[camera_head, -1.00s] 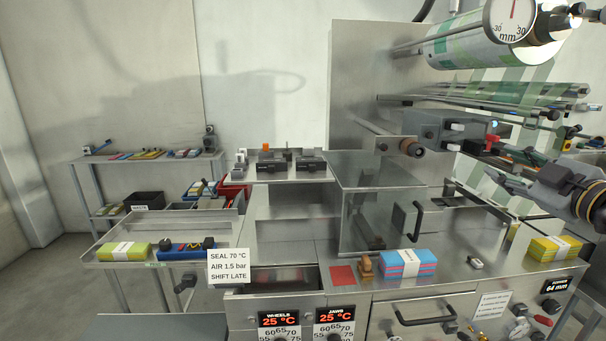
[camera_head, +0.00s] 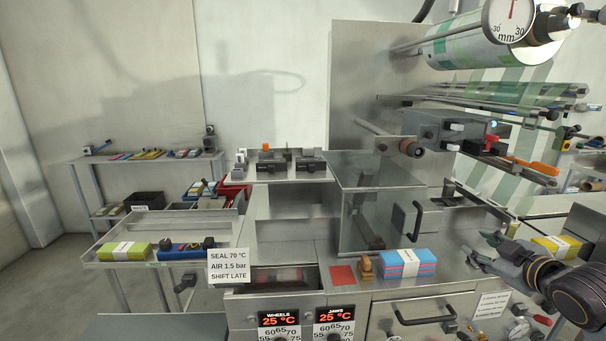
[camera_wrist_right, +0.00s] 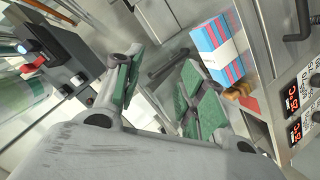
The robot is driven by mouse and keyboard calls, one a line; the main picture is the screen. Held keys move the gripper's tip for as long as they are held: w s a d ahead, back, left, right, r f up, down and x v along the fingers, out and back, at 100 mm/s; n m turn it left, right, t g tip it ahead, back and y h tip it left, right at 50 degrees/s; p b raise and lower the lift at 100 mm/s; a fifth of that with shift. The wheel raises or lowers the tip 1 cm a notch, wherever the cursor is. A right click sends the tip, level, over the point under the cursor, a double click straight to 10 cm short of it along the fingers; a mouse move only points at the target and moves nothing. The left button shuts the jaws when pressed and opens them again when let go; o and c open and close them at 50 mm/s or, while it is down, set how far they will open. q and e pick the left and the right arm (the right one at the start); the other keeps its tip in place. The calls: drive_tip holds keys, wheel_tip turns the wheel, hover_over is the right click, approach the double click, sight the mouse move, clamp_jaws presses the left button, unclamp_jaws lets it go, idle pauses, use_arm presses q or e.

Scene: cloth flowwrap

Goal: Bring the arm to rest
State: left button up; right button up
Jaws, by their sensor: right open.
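My right gripper (camera_head: 480,246) shows at the right of the head view, above the machine's steel worktop (camera_head: 465,270). It is open, and nothing shows between its fingers. In the right wrist view the two green-padded fingers (camera_wrist_right: 160,90) stand apart. In the head view the gripper is right of the pink and blue cloth stack (camera_head: 406,264) and apart from it. It is in front of the yellow cloth stack (camera_head: 556,246), and my wrist partly hides that stack's surroundings. My left gripper is not in view.
A clear guard box (camera_head: 375,205) with a black handle stands left of the gripper. Film rollers (camera_head: 480,100) and a control box (camera_head: 455,130) are above. A red pad (camera_head: 342,275) and a wooden stamp (camera_head: 365,267) lie by the pink and blue stack. A side tray (camera_head: 110,255) is far left.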

drive_tip(key=s+a+f+m+g, duration=0.1)
drive_tip(key=s+a+f+g, duration=0.15)
drive_tip(key=f, duration=0.55)
drive_tip(key=s+a+f+m+g, duration=0.1)
drive_tip(key=s+a+f, duration=0.15)
drive_tip(key=f, duration=0.45)
drive_tip(key=s+a+f+m+g, duration=0.15)
drive_tip(key=s+f, duration=0.25)
drive_tip(key=f, duration=0.4)
drive_tip(key=s+a+f+m+g, duration=0.3)
drive_tip(key=s+a+f+g, duration=0.2)
drive_tip(key=s+a+f, duration=0.65)
drive_tip(key=s+f+g, duration=0.2)
drive_tip(key=s+f, duration=0.1)
drive_tip(key=f, duration=2.9)
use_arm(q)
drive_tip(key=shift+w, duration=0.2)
use_arm(e)
drive_tip(key=s+d+f, duration=0.3)
drive_tip(key=s+f, duration=0.6)
drive_tip(key=s, duration=0.1)
drive_tip(key=s+d+f+n, duration=0.1)
drive_tip(key=s+d+f, duration=0.2)
drive_tip(key=s+f, duration=0.7)
drive_tip(key=shift+s+d+f+g, duration=0.2)
drive_tip(key=shift+s+d+g, duration=0.15)
drive_tip(key=shift+s, duration=0.3)
